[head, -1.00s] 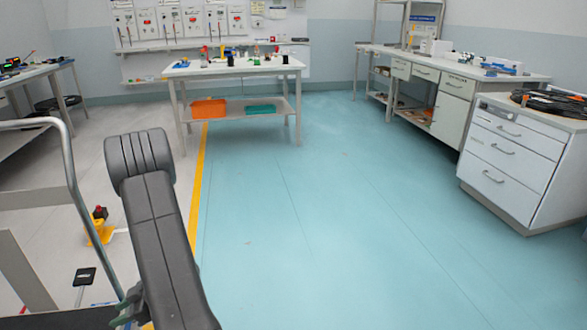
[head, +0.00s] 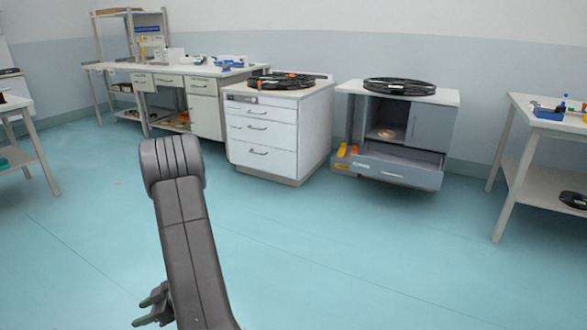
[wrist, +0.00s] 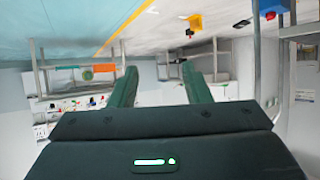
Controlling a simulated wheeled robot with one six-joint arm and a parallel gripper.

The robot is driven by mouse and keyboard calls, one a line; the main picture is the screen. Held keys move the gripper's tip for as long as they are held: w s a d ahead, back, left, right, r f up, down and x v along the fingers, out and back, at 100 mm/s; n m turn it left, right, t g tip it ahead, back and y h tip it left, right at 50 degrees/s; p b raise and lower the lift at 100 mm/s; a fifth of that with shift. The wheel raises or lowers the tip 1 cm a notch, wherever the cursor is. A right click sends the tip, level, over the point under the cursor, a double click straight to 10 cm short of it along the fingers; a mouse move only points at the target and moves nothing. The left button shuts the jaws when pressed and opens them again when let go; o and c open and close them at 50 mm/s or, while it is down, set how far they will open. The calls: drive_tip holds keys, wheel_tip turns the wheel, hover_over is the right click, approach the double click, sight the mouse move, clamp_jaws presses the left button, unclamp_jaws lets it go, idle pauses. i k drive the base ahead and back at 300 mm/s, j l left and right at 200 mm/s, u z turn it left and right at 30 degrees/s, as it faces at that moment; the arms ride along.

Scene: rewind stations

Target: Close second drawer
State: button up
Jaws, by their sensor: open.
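In the head view a grey cabinet (head: 447,125) stands right of centre with an open compartment. Its low drawer (head: 392,174) is pulled out towards me. A white drawer cabinet (head: 314,130) stands to its left, with several drawers that look shut. Which drawer counts as the second I cannot tell. My gripper (head: 147,306) shows at the lower left of the head view, partly behind my arm, well away from both cabinets. In the wrist view its two fingers (wrist: 160,88) are apart with nothing between them.
A desk (head: 232,72) with drawers stands at the back left. A table (head: 510,130) stands at the right. Black coils lie on both cabinets, including a coil (head: 399,86) on the grey one. Orange and yellow items (head: 344,155) are beside the grey cabinet. The blue floor ahead is clear.

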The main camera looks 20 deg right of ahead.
sight(419, 169)
drive_tip(key=z, duration=1.4)
